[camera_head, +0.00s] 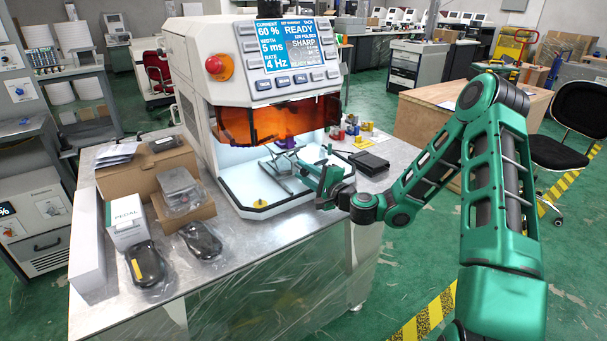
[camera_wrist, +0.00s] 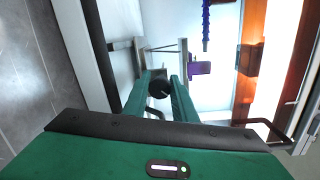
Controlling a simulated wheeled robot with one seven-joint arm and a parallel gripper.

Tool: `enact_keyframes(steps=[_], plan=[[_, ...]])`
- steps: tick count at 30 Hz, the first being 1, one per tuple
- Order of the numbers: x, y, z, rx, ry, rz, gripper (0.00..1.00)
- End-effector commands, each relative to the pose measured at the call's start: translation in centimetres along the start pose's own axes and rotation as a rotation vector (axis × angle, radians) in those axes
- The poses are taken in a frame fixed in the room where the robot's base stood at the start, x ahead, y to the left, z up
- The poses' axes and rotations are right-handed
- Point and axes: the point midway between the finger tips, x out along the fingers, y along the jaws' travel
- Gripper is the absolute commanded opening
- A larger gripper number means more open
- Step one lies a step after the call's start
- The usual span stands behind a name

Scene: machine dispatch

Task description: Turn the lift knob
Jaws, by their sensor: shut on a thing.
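A black round lift knob (camera_wrist: 159,89) sits between the two green fingers of my gripper (camera_wrist: 160,84) in the wrist view. The fingers are shut on it from both sides. In the head view my gripper (camera_head: 325,178) reaches into the lit chamber from the right, and the knob is hidden there. The metal lift (camera_head: 284,170) stands on the white chamber floor just left of my gripper. A purple block (camera_wrist: 200,68) shows beyond the fingers, and purple also shows on the lift in the head view (camera_head: 287,143).
The welding machine (camera_head: 202,63) has an orange shield (camera_head: 270,122) above the chamber opening. A small yellow piece (camera_head: 260,203) is at the chamber's front edge. Boxes and black bagged items (camera_head: 146,264) crowd the table's left. A black flat case (camera_head: 369,162) lies right of the chamber.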

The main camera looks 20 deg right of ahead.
Motion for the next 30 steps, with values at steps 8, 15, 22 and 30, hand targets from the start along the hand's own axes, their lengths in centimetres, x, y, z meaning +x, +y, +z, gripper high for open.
enact_keyframes(steps=[8,15,22,30], plan=[[0.0,0.2,0.1,-0.005,-0.001,0.004,0.02],[0.0,0.2,0.0,-0.004,-0.001,0.004,0.43],[-0.1,0.1,-0.1,-0.004,0.001,0.003,0.43],[-3.3,0.2,-0.2,0.002,0.003,0.006,0.43]])
